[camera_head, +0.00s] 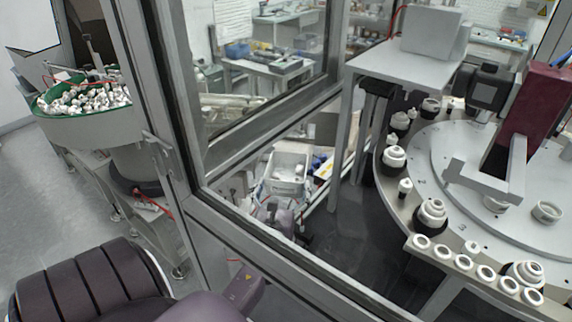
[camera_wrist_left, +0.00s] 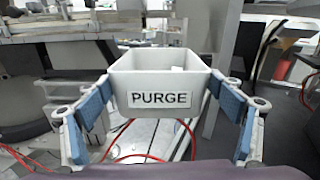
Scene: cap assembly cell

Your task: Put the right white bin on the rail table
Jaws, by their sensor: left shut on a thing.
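A white bin (camera_wrist_left: 146,84) with a "PURGE" label (camera_wrist_left: 160,99) on its front wall is in the left wrist view. My left gripper (camera_wrist_left: 161,87) has blue pads against both side walls and is shut on the bin. The bin looks upright and roughly level. In the head view the white bin (camera_head: 287,185) shows beyond the metal frame, with small pale items inside, and my left gripper (camera_head: 283,205) is at its near side. I cannot tell which surface is the rail table. My right gripper is not in view.
A metal-framed enclosure (camera_head: 265,240) crosses the head view. A rotary table (camera_head: 455,150) with white caps is at the right. A green-rimmed bowl (camera_head: 85,120) of parts is at the left. Red cables (camera_wrist_left: 130,155) and a pale metal surface (camera_wrist_left: 160,132) lie below the bin.

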